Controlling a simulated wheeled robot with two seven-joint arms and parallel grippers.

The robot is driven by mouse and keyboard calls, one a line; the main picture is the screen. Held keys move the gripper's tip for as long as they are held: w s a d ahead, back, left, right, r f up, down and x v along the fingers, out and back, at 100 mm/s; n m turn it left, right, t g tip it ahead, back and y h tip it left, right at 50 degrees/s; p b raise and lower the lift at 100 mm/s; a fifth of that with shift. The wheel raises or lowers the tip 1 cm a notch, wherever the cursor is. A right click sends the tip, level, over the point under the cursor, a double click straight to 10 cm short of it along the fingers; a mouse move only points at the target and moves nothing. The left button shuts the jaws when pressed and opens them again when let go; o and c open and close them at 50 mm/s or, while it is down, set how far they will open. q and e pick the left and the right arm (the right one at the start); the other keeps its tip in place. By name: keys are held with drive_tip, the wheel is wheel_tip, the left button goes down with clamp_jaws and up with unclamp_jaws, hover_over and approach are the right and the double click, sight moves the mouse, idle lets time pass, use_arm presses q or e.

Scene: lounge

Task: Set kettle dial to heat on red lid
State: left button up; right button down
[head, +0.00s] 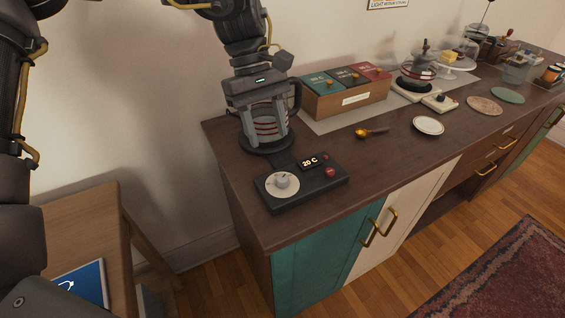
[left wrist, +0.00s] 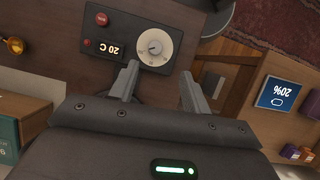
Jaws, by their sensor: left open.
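The kettle's black control base (head: 305,186) lies on the dark wood counter. It has a pale round dial (head: 282,182), red buttons and a display (head: 310,161) reading 20 C. The glass kettle (head: 266,128) with its black handle stands behind. A wooden box holds a green lid (head: 318,81), a black lid (head: 345,75) and a red lid (head: 370,69); the red lid's marking is too small to read surely. My left gripper (head: 264,112) overlaps the kettle in the head view. In the left wrist view it is open and empty (left wrist: 158,80), with the dial (left wrist: 155,47) beyond its fingertips.
A brass scoop (head: 371,132) and a white saucer (head: 428,125) lie right of the base. A burner with a pot (head: 418,72) stands farther back. The counter front is clear.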

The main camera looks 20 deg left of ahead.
sight(282, 177)
use_arm(q)
drive_tip(key=x, duration=0.2)
drive_tip(key=w+x, duration=0.1)
drive_tip(key=x, duration=0.4)
drive_tip(key=shift+w+d+f, duration=0.15)
drive_tip(key=shift+w, duration=0.25)
drive_tip(key=shift+s+d+f, duration=0.2)
drive_tip(key=shift+s+f, duration=0.4)
drive_tip(key=shift+f, duration=0.25)
drive_tip(key=shift+s+d+f, duration=0.1)
drive_tip(key=shift+s+f, duration=0.15)
drive_tip(key=shift+s, duration=0.05)
drive_tip(key=shift+d+f, duration=0.15)
drive_tip(key=shift+f, duration=0.05)
drive_tip(key=shift+w+f, duration=0.2)
drive_tip(key=shift+f, duration=0.05)
drive_tip(key=shift+s+r, duration=0.1)
drive_tip(key=shift+s, duration=0.05)
drive_tip(key=shift+c, duration=0.5)
drive_tip(key=c, duration=0.7)
drive_tip(key=shift+c, duration=1)
use_arm(e)
drive_tip(key=shift+w+a+r, duration=0.15)
drive_tip(key=shift+w, duration=0.3)
drive_tip(key=shift+w+a+r, duration=0.1)
drive_tip(key=shift+w+r, duration=0.05)
drive_tip(key=shift+w, duration=0.3)
